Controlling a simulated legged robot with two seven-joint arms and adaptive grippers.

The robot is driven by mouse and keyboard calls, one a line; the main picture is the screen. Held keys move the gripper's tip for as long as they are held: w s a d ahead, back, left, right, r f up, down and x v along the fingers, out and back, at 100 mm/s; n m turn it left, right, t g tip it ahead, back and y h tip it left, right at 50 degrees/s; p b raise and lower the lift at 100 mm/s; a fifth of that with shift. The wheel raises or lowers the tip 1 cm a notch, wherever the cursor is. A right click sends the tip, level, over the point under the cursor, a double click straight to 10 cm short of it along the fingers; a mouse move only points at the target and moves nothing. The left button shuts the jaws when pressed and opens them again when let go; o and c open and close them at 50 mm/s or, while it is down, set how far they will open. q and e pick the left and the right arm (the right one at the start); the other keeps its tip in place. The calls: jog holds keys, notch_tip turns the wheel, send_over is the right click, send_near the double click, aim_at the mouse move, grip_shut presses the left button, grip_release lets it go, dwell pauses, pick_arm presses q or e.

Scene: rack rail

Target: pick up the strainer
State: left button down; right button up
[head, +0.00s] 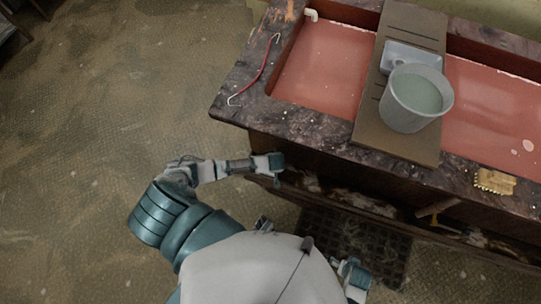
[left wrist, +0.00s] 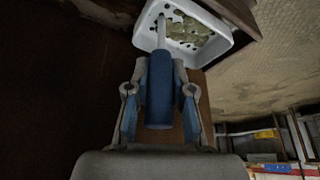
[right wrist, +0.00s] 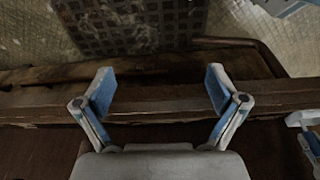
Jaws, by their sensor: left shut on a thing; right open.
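In the left wrist view the strainer (left wrist: 217,47) is a white, shallow, square-rimmed pan with holes, on a pale rod that runs to a thick blue handle (left wrist: 160,95). My left gripper (left wrist: 160,78) is shut around that handle, a finger on each side. In the head view my left gripper (head: 268,165) is at the front face of the counter, below its top edge; the strainer does not show there. My right gripper (right wrist: 160,90) is open and empty in the right wrist view, over wooden beams.
The counter (head: 300,123) has a red-bottomed sink crossed by a brown board (head: 390,140) bearing a grey bucket (head: 410,100) and a pale dish (head: 408,55). A red-handled hook tool (head: 262,72) and a yellow piece (head: 494,182) lie on its edge.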

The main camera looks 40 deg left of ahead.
pick_arm(q)
jog(key=shift+a+r, duration=0.15)
jog(key=shift+r, duration=0.15)
pick_arm(e)
notch_tip(320, 180, down, 7)
jog(key=s+p, duration=0.2)
jog(key=p, duration=0.1)
pick_arm(q)
jog(key=s+d+r+p, duration=0.2)
jog(key=s+d+r, duration=0.1)
jog(key=d, duration=0.3)
jog(key=s+d+r+p, duration=0.2)
jog(key=s+d+r, duration=0.2)
jog(key=s+d, duration=0.2)
jog(key=shift+d, duration=0.4)
pick_arm(e)
jog(key=shift+w+a+r, duration=0.1)
jog(key=shift+w+r, duration=0.05)
jog(key=shift+r, duration=0.85)
jog(key=shift+w+a+r, duration=0.1)
jog(key=shift+r, duration=0.85)
